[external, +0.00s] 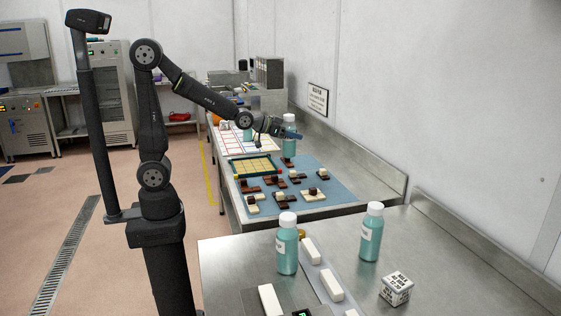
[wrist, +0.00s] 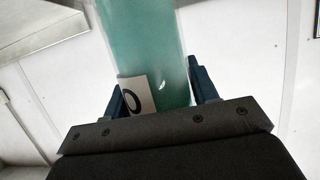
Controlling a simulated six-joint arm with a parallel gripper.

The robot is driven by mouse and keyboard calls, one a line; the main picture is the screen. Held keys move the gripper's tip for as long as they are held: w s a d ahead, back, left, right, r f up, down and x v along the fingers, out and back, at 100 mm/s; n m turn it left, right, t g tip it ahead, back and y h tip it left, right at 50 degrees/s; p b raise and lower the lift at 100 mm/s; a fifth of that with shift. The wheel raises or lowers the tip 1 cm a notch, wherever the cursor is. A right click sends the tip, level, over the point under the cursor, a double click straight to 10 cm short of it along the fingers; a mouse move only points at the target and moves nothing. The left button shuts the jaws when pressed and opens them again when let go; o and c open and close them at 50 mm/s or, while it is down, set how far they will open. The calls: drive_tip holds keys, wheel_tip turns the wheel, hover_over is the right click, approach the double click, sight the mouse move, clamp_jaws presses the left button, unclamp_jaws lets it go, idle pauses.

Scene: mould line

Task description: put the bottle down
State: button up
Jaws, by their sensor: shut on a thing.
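My gripper (external: 284,133) reaches out over the far bench and is shut on a teal bottle (external: 289,147) with a white cap. The bottle hangs upright over the blue mat (external: 335,190) near its back edge; I cannot tell whether its base touches. In the wrist view the bottle (wrist: 150,50) fills the space between my blue fingers (wrist: 158,88), and part of a white label with a dark mark shows. Two more teal bottles, one (external: 287,248) and another (external: 371,238), stand upright on the near metal bench.
Several brown and cream blocks (external: 312,194) lie on the mat beside a green-framed yellow grid tray (external: 254,168). A white sheet with red lines (external: 232,140) lies farther back. A patterned cube (external: 396,289) and white bars (external: 331,286) are on the near bench. The wall runs along the right.

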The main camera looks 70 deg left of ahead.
drive_tip(key=shift+w+a, duration=0.15)
drive_tip(key=shift+a, duration=0.55)
drive_tip(key=s+d+m+g+h, duration=0.1)
drive_tip(key=s+d+m+h, duration=0.45)
drive_tip(key=d, duration=0.85)
drive_tip(key=s+d+m+g+h, duration=0.1)
drive_tip(key=s+d+h, duration=0.1)
drive_tip(key=s+d, duration=0.85)
drive_tip(key=s+d+m+g+h, duration=0.2)
drive_tip(key=s+d+m+g, duration=0.1)
drive_tip(key=s+d, duration=0.5)
drive_tip(key=s+d+f+m+g+h, duration=0.1)
drive_tip(key=s+d+m+g+h, duration=0.2)
drive_tip(key=s+d, duration=0.5)
drive_tip(key=s+m, duration=0.1)
drive_tip(key=s, duration=0.6)
drive_tip(key=shift+f+g, duration=0.3)
drive_tip(key=shift+g, duration=0.1)
drive_tip(key=shift+w+a+f, duration=0.2)
drive_tip(key=shift+w+f, duration=2.45)
drive_tip(key=shift+w, duration=0.3)
drive_tip(key=shift+w+a+f, duration=0.2)
drive_tip(key=shift+w+f, duration=2.45)
drive_tip(key=shift+w, duration=0.25)
drive_tip(key=shift+f, duration=0.15)
